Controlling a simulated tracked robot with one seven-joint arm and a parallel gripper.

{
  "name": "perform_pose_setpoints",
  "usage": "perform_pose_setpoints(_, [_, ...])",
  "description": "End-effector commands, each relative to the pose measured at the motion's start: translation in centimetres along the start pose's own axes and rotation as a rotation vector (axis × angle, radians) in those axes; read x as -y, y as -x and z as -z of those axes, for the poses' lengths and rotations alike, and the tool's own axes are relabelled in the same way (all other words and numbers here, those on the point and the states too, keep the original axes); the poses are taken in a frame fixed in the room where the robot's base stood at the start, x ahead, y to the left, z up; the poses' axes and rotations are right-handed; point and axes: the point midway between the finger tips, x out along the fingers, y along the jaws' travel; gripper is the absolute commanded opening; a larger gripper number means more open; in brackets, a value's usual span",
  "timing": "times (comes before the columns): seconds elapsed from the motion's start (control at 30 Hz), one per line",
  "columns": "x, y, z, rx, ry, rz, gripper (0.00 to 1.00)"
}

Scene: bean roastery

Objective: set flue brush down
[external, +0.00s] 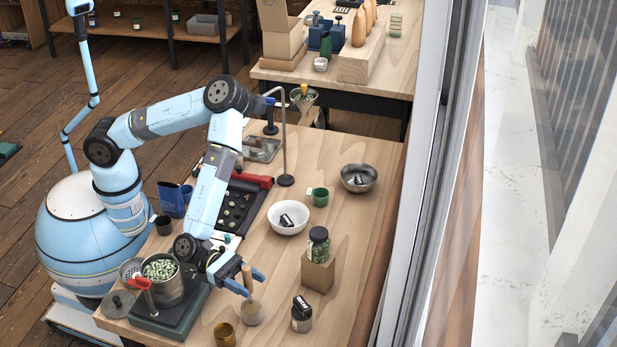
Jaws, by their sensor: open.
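What looks like the flue brush (252,312) stands about upright on the wooden table near its front. It has a pale wooden handle and a wider greyish-beige lower end. My gripper (252,284) is open, with its blue fingers on either side of the upper handle. I cannot tell whether a finger touches the handle. The lower end appears to rest on the tabletop.
A pot of green beans (163,281) sits left. A green-bean jar (318,246) stands on a wooden block (318,272). A white bowl (288,229) is farther back.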

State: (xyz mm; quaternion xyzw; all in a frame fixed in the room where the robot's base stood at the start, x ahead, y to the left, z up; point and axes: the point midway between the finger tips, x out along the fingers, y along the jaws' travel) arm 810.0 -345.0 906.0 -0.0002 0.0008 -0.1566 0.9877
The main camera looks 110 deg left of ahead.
Motion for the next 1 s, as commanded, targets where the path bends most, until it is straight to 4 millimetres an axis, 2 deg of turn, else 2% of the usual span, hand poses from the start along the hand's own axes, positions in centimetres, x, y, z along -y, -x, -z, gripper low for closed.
perform_pose_setpoints(0.27, [0.0,0.3,-0.2,-0.001,0.0,0.001,0.56])
perform_pose_setpoints(0.47, [0.0,3.2,-0.1,-0.002,0.001,0.001,0.56])
perform_pose_setpoints(0.8, [0.0,9.5,-0.1,-0.002,0.001,0.001,0.56])
perform_pose_setpoints(1.0, [0.0,11.6,-0.1,-0.001,0.001,0.001,0.56])
